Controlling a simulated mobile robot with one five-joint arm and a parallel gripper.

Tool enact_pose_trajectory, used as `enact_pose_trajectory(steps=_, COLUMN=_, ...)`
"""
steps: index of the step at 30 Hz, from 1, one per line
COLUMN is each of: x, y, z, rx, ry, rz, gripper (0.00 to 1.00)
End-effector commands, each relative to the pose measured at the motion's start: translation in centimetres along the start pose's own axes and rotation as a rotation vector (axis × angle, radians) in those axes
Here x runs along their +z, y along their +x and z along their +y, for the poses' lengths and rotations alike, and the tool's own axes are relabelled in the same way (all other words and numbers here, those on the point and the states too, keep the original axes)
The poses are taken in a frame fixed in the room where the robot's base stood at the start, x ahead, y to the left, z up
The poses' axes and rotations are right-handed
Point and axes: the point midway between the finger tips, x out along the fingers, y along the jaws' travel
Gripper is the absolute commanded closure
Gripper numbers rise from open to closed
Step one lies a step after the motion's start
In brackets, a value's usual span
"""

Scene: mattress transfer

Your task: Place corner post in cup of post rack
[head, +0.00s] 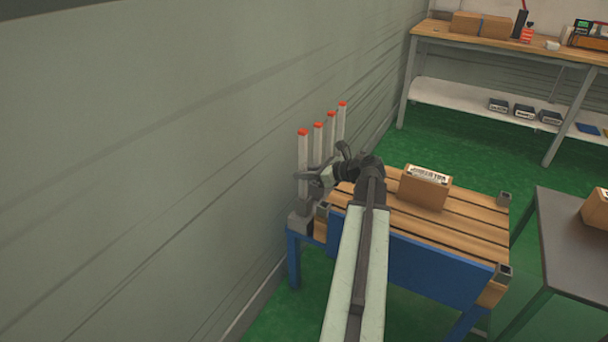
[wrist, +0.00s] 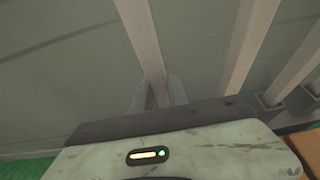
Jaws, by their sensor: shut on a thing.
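My gripper (head: 320,180) is shut on the nearest corner post (head: 303,160), a pale upright bar with a red top, beside the wall. In the wrist view the post (wrist: 144,40) runs between my two fingers (wrist: 158,92). The grey post rack (head: 300,222) shows below the held post at the near left corner of the wooden-slatted stand. The held post's lower end is hidden in the wrist view, and I cannot tell whether it sits inside a cup. In the wrist view a rack cup (wrist: 292,100) shows at the right around another post's foot.
Several more red-topped posts (head: 331,135) stand in a row behind the held one, close to the grey wall (head: 180,150). A cardboard box (head: 425,190) sits on the slatted stand (head: 460,225). A dark table (head: 570,235) stands at right, a workbench (head: 500,45) at the back.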

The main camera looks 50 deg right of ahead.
Motion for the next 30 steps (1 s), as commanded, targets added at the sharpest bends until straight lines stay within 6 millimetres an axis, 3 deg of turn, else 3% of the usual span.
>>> enact_pose_trajectory(steps=4, x=-0.2, y=0.1, z=0.0, rx=0.0, ry=0.0, rz=-0.001, gripper=1.0)
enact_pose_trajectory(steps=5, x=-0.2, y=0.1, z=0.0, rx=0.0, ry=0.0, rz=0.0, gripper=0.75)
enact_pose_trajectory(steps=6, x=-0.2, y=0.1, z=0.0, rx=-0.001, ry=0.0, rz=0.0, gripper=0.64)
enact_pose_trajectory(steps=7, x=-0.2, y=0.0, z=0.0, rx=-0.001, ry=0.0, rz=0.0, gripper=0.58)
enact_pose_trajectory(steps=16, x=-0.1, y=0.0, z=-0.1, rx=-0.001, ry=0.0, rz=0.0, gripper=0.58)
enact_pose_trajectory(steps=20, x=1.2, y=-0.6, z=-0.1, rx=-0.001, ry=0.001, rz=0.0, gripper=0.58)
enact_pose_trajectory(steps=30, x=1.4, y=-9.0, z=-0.1, rx=-0.005, ry=0.002, rz=0.0, gripper=0.58)
